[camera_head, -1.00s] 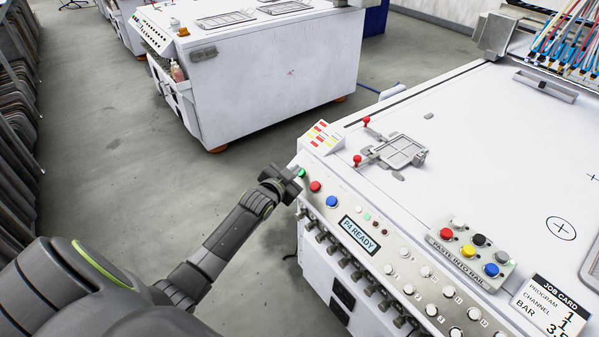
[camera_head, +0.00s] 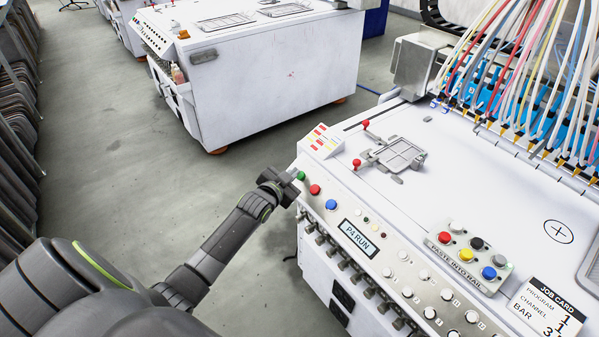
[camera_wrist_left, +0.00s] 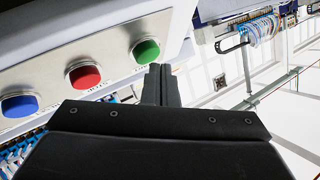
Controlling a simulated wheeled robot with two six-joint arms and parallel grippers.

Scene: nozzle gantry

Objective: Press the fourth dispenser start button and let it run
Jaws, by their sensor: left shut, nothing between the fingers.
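The green button (camera_head: 300,175) sits at the left end of the sloped front panel, followed by a red button (camera_head: 315,189) and a blue button (camera_head: 331,204). The display (camera_head: 357,238) reads "P4 RUN". My left gripper (camera_head: 292,178) is shut and empty, just left of the green button. In the left wrist view its fingers (camera_wrist_left: 160,84) point up beside the green button (camera_wrist_left: 146,51); whether they touch is hard to tell. My right gripper is out of view.
The gantry with coloured hoses and blue nozzle blocks (camera_head: 540,110) stands over the table's back right. A clamp fixture (camera_head: 400,155) with red knobs and a coloured button box (camera_head: 470,256) are on the white table. Grey floor (camera_head: 120,190) lies left.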

